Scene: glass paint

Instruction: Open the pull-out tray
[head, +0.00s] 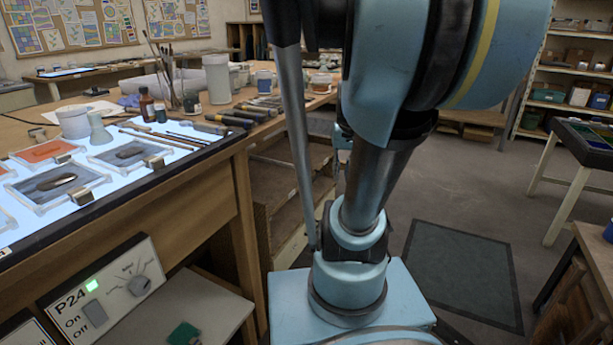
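My arm rises through the middle of the head view, but its gripper is out of the frame. I cannot tell for sure which part is the pull-out tray. A flat pale board with a wooden edge (190,313) sits low under the bench at the lower left, with a green block (184,334) on it. Further back, open wooden shelves or trays (285,205) show under the bench, partly hidden by my arm. No handle is clear on either.
The lit bench top (150,190) at left holds glass dishes, brushes and jars. A control panel marked P24 (100,297) is on its front. A dark mat (460,270) lies on open floor to the right. A wooden cabinet (590,285) stands at the right edge.

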